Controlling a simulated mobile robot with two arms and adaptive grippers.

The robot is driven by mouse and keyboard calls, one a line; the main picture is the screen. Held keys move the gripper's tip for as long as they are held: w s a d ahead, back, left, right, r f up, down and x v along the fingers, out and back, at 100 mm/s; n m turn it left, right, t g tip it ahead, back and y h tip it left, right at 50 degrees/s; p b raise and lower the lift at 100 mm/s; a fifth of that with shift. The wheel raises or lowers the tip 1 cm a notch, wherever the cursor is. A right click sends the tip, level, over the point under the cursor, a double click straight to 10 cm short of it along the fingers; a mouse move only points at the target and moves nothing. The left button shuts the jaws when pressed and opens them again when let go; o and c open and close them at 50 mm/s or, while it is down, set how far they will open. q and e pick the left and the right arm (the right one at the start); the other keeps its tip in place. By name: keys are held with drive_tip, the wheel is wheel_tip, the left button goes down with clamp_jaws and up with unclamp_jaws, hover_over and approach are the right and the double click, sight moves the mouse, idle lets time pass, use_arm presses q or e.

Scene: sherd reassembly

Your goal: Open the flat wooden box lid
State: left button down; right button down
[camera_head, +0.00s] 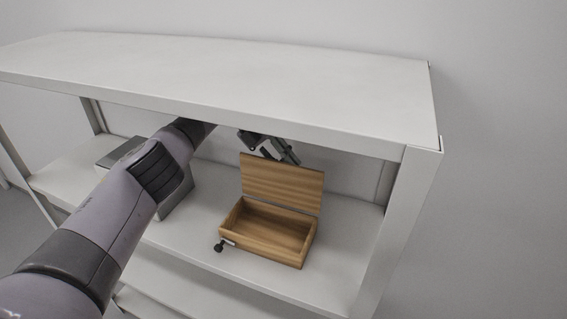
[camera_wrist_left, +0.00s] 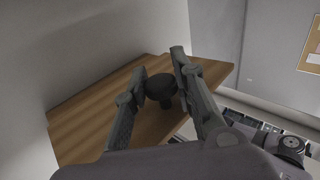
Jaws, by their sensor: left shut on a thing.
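The wooden box (camera_head: 262,246) sits on the shelf with its interior showing empty. Its flat wooden lid (camera_head: 282,184) stands up steeply along the box's back edge, and it also shows in the left wrist view (camera_wrist_left: 85,122). My left gripper (camera_head: 272,150) is at the lid's upper edge, partly under the top board. In the left wrist view its two fingers (camera_wrist_left: 157,66) stand either side of a round black knob (camera_wrist_left: 161,87) on the lid and are shut on it. My right gripper is not in view.
The shelf's top board (camera_head: 230,85) hangs close above my left arm. A grey box (camera_head: 178,196) stands left of the wooden box, partly behind my arm. A small black-knobbed piece (camera_head: 219,246) is at the box's front left corner. A white upright (camera_head: 400,225) bounds the right side.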

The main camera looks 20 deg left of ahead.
use_arm(q)
drive_tip(key=c, duration=1.3)
unclamp_jaws()
drive_tip(key=shift+f, duration=0.1)
